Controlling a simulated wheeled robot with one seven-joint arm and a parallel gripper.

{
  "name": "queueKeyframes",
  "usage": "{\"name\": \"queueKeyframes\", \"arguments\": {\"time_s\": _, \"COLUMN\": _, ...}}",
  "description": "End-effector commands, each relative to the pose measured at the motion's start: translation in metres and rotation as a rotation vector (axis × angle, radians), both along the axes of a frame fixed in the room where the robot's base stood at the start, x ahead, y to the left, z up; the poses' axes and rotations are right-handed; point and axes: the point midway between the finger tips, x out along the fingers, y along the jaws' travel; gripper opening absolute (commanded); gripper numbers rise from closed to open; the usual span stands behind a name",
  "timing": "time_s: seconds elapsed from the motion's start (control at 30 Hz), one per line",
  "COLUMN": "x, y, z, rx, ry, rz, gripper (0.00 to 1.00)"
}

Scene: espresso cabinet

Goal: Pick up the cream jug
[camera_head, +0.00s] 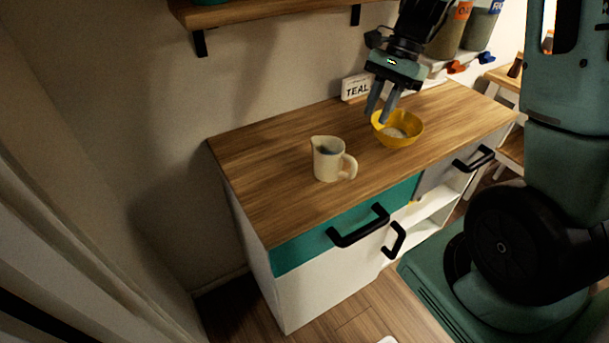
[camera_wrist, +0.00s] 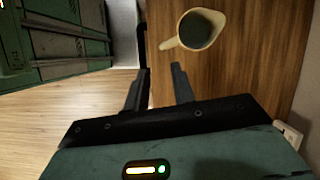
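The cream jug (camera_head: 329,161) stands upright on the wooden cabinet top (camera_head: 262,180), left of the yellow bowl, with its handle towards the right front. In the wrist view the jug (camera_wrist: 183,34) is seen from above, beyond my fingertips, with a dark inside and its handle pointing lower left. My gripper (camera_head: 380,112) is in the air near the yellow bowl, to the right of and behind the jug in the head view. In the wrist view my gripper (camera_wrist: 160,70) has its two fingers apart with nothing between them. It does not touch the jug.
A yellow bowl (camera_head: 410,140) with pale contents stands right of the jug. A small sign (camera_head: 355,86) stands by the wall. A wooden shelf (camera_head: 270,10) hangs above the left part. Black handles (camera_head: 360,230) stick out in front. The left cabinet top is clear.

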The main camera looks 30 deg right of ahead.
Motion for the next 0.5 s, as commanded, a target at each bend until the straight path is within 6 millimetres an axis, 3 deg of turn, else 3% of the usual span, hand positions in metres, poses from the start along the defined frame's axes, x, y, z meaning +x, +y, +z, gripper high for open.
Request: {"name": "queueKeyframes", "arguments": {"time_s": 0.5, "x": -0.008, "y": 0.035, "z": -0.089, "rx": 0.001, "ry": 0.006, "rz": -0.002, "gripper": 0.25}}
